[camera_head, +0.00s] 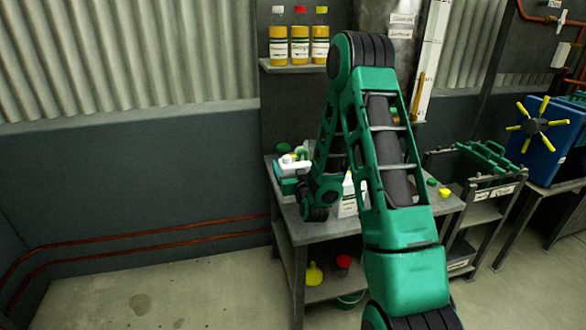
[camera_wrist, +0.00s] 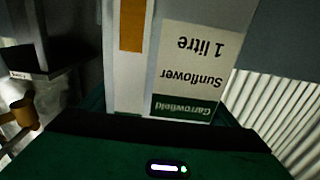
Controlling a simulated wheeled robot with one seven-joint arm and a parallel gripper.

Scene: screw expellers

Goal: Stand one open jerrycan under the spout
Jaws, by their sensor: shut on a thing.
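A white jerrycan (camera_wrist: 196,60) with an upside-down "Garrowfield Sunflower 1 litre" label and an amber strip fills the middle of the wrist view, directly in front of my gripper's green body. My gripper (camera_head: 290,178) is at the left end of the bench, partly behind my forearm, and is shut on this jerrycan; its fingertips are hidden. White parts (camera_head: 291,163) show at the gripper in the head view. Another white labelled container (camera_head: 347,197) stands on the bench, partly covered by my arm. I cannot make out the jerrycan's mouth. A brass fitting (camera_wrist: 20,115) shows at left in the wrist view.
The grey bench (camera_head: 440,206) carries green and yellow caps (camera_head: 445,192) at right. A shelf (camera_head: 290,67) above holds three oil bottles. A yellow funnel (camera_head: 314,274) and a red item sit on the lower shelf. A trolley (camera_head: 480,213) stands to the right. Floor at left is mostly clear.

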